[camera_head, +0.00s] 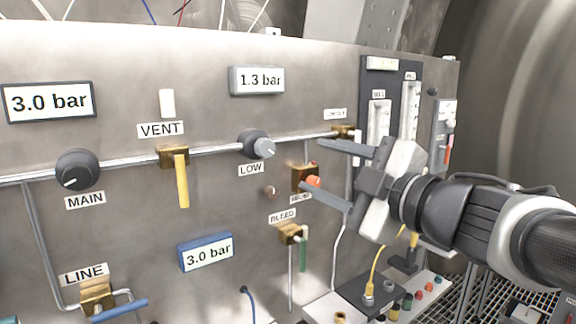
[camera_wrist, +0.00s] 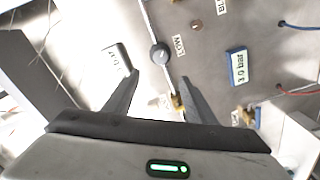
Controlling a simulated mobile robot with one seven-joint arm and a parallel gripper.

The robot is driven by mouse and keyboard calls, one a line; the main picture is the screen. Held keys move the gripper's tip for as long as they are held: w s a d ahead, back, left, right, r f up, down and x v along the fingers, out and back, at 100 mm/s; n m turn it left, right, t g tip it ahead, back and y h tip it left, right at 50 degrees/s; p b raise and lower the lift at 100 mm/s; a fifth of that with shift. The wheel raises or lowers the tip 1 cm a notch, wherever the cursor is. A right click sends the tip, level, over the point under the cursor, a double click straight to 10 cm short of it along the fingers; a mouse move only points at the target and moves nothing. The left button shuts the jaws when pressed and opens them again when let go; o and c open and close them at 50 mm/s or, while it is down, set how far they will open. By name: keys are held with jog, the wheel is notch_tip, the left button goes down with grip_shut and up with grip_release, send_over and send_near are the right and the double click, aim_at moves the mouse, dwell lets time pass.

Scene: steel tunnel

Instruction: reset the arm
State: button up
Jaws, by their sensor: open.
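My gripper (camera_head: 335,174) is in front of the right part of a steel panel (camera_head: 120,120), its two fingers spread apart with nothing between them. In the head view the fingers point left, on either side of a brass fitting with an orange-red knob (camera_head: 313,181). In the wrist view the open fingers (camera_wrist: 158,92) point up the picture, with the LOW knob (camera_wrist: 160,54) beyond the gap between them. I cannot tell from these views whether a finger touches the fitting.
The panel carries the MAIN knob (camera_head: 78,170), the yellow VENT lever (camera_head: 182,181), the blue LINE lever (camera_head: 119,311) and the green BLEED lever (camera_head: 303,252). Flow tubes (camera_head: 409,110) stand behind my gripper. A yellow cable (camera_head: 376,262) and coloured connectors sit below my arm.

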jog(key=shift+s+d, duration=0.25)
jog(key=shift+s, duration=0.15)
jog(key=w+d+r+m+t+h+p, duration=0.2)
jog(key=d+r+m+h+p, duration=0.2)
jog(key=d+m+h, duration=0.35)
jog(key=s+d+f+m+g+h+p, duration=0.2)
jog(key=d+f+m+h+p, duration=0.1)
jog(key=d+f+m+h, duration=0.25)
jog(key=s+a+f+m+g+y+p, duration=0.1)
jog(key=s+a+f+m+g+p, duration=0.1)
jog(key=s, duration=0.5)
jog(key=s+a+f+m+g+y+p, duration=0.2)
jog(key=s+a+f+m+g, duration=0.2)
jog(key=s+f+g, duration=0.3)
jog(key=shift+s+a, duration=0.25)
jog(key=shift+s, duration=0.55)
dwell(1.4)
